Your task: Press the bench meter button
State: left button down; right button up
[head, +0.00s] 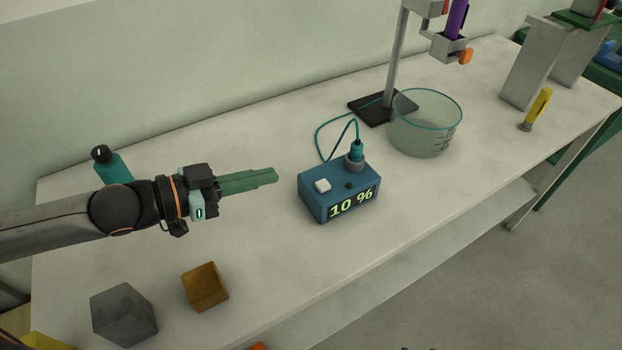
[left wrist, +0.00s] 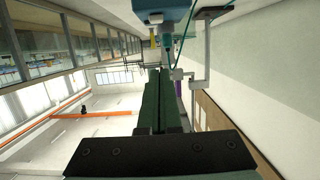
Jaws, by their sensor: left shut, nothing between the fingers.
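The bench meter (head: 322,205) is a blue box on the white bench, with a display reading 10 %. In the left wrist view the shut fingers (left wrist: 158,85) reach up toward the blue meter (left wrist: 160,8), partly cut off at the top edge. My right gripper is not in view.
A glass bowl (head: 424,135) and a stand with a dark base (head: 370,109) are behind the meter. A yellow-handled tool (head: 538,108) lies farther right. A grey block (head: 124,314), an ochre open box (head: 205,286) and a teal bottle (head: 113,167) are on the left.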

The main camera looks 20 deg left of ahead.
pick_arm(q)
jog(key=shift+r+x, duration=0.25)
jog(key=shift+x, duration=0.8)
send_over(311, 193)
notch_tip(311, 193, down, 2)
notch_tip(311, 193, down, 3)
jog(key=shift+f, duration=0.75)
